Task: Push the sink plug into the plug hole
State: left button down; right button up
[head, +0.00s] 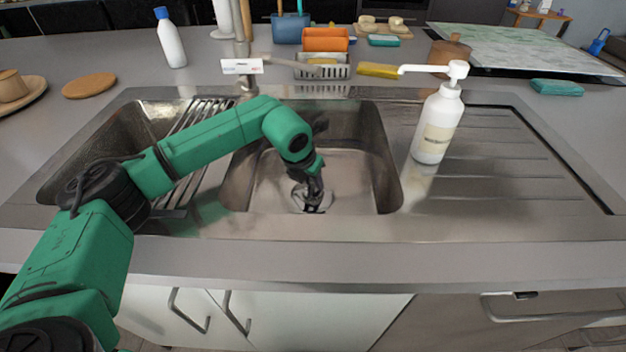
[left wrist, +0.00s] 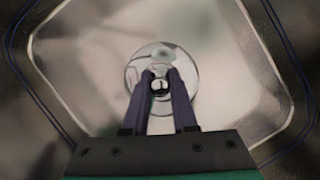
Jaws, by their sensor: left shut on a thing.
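My left gripper (head: 313,203) reaches down into the right sink basin (head: 375,170), close to its floor. In the left wrist view the gripper (left wrist: 160,82) has its two dark fingers shut on the small knob of the sink plug (left wrist: 135,75). The plug is a round, shiny metal disc. In the head view the plug (head: 298,203) shows only partly around the fingers, low in the basin. The plug hole is hidden beneath the plug, and I cannot tell how deep the plug sits. My right gripper is not in view.
A white pump bottle (head: 437,125) stands on the ribbed drainboard (head: 510,150) at the right. A smaller basin (head: 120,135) lies to the left. The tap (head: 243,60), an orange container (head: 325,40) and a grey caddy (head: 322,66) stand behind the sink.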

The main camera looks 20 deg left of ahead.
pick_arm(q)
jog(key=shift+f, duration=0.15)
dwell(0.4)
jog(key=c, duration=0.6)
grip_release()
